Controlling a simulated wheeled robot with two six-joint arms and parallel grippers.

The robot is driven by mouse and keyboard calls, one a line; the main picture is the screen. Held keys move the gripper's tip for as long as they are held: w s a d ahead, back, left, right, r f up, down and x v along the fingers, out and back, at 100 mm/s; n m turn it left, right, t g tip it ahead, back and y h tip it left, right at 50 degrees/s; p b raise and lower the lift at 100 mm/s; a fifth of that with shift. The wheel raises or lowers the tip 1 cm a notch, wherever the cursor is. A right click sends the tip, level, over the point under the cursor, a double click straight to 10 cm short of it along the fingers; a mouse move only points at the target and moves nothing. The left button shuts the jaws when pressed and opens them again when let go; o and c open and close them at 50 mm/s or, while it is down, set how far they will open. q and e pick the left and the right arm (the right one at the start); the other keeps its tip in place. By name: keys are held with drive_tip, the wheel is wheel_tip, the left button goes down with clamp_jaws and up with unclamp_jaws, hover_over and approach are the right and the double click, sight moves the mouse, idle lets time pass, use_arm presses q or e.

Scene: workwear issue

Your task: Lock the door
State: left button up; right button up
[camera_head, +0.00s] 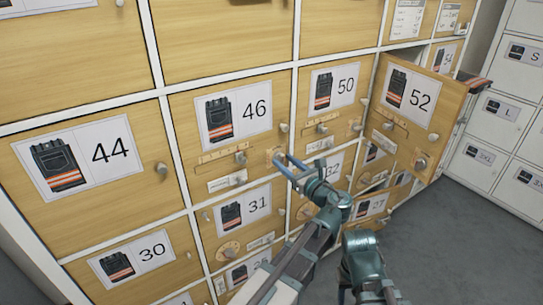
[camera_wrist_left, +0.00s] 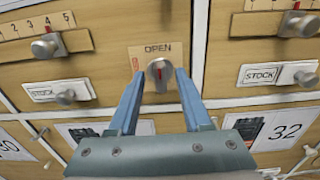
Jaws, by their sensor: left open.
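The wooden locker door numbered 46 (camera_head: 180,115) looks shut, flush with its frame. At its lower right is a round silver lock knob (camera_wrist_left: 160,72) on a small wooden plate. Its red mark points up at the word OPEN; small red lettering at the plate's left is too small to read. My left gripper (camera_head: 279,159) is at this knob, and in the left wrist view its blue fingers (camera_wrist_left: 158,76) stand open on either side of it. I cannot tell whether they touch it. My right gripper is not in view.
Locker door 52 (camera_head: 446,102) stands swung open at the right. A slider (camera_head: 240,158) and a STOCK tag (camera_wrist_left: 55,93) sit left of the lock. Doors 44 (camera_head: 95,185), 50 (camera_head: 355,122) and 31 (camera_head: 270,197) surround it. Grey floor (camera_head: 450,245) is clear at lower right.

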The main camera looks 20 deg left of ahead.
use_arm(q)
drive_tip(key=shift+w+a, duration=0.35)
drive_tip(key=shift+a, duration=0.05)
clamp_jaws()
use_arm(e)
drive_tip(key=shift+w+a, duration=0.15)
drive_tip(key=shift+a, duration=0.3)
use_arm(q)
drive_tip(key=shift+n, duration=0.3)
drive_tip(key=n, duration=0.3)
drive_tip(key=shift+s+n, duration=0.1)
drive_tip(key=shift+n, duration=0.3)
drive_tip(key=n, duration=0.9)
drive_tip(key=shift+s+a+f, duration=0.1)
drive_tip(key=shift+f+n, duration=0.1)
drive_tip(key=shift+n, duration=2.1)
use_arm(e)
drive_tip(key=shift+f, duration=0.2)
